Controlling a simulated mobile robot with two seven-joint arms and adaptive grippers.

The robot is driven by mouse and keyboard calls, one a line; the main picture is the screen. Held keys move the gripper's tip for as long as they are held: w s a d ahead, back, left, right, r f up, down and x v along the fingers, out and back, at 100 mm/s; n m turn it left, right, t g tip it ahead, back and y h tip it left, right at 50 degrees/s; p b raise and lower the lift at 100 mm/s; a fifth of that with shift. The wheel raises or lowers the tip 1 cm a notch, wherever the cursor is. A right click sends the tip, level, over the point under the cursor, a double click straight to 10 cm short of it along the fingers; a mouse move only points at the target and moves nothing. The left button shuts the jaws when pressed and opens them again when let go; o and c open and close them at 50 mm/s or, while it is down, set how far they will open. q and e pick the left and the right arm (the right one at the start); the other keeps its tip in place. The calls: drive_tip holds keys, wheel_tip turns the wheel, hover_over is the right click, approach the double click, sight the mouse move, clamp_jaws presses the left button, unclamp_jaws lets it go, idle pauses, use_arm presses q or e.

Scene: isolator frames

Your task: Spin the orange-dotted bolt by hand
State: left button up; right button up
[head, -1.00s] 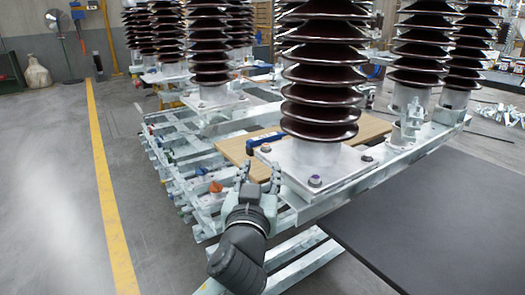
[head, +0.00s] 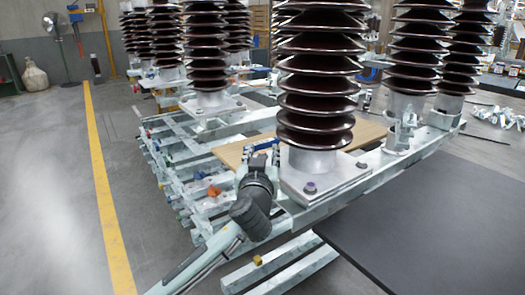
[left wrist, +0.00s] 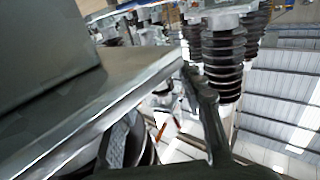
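My left gripper (head: 259,160) is at the near-left corner of the metal base plate (head: 325,178) under the front brown insulator (head: 316,80). Its two fingers stand apart, with nothing clearly held between them. The bolt at that corner is hidden by the gripper in the head view, so I cannot see an orange dot or tell whether the fingers touch it. Another bolt with a purple top (head: 310,187) shows at the plate's front corner, and one more bolt (head: 361,165) at its right. In the left wrist view a dark finger (left wrist: 207,115) is beside a grey metal edge (left wrist: 110,90). My right gripper is not in view.
A wooden board (head: 232,154) with a blue tool (head: 263,144) lies behind the gripper. A small orange piece (head: 213,191) sits on the frames at left. A dark table top (head: 440,225) fills the right.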

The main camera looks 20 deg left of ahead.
use_arm(q)
drive_tip(key=shift+w, duration=0.1)
drive_tip(key=shift+c, duration=0.4)
clamp_jaws()
drive_tip(key=shift+h, duration=0.3)
